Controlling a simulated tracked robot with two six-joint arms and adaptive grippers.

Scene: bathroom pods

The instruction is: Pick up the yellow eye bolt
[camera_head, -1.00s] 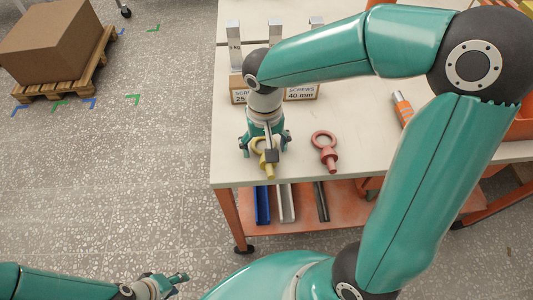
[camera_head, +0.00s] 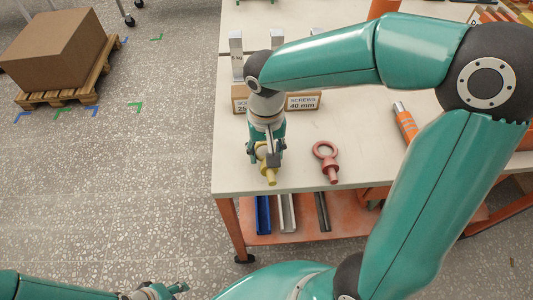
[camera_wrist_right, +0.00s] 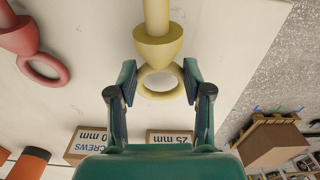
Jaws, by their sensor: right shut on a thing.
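The yellow eye bolt (camera_head: 271,175) is near the front left edge of the white table (camera_head: 230,170). My right gripper (camera_head: 267,158) is over it, shut on its ring. In the right wrist view the eye bolt (camera_wrist_right: 158,45) has its ring between the two fingers of my right gripper (camera_wrist_right: 160,80), with its shank pointing away. I cannot tell whether the bolt touches the table. My left gripper (camera_head: 172,289) is low at the bottom edge, away from the table, partly cut off and too small to read.
A red eye bolt (camera_head: 326,160) lies to the right, also in the wrist view (camera_wrist_right: 35,45). Screw boxes (camera_head: 303,102) stand behind my right gripper. An orange-grey tool (camera_head: 405,123) lies further right. Blue, silver and dark bars (camera_head: 288,213) are on the lower shelf.

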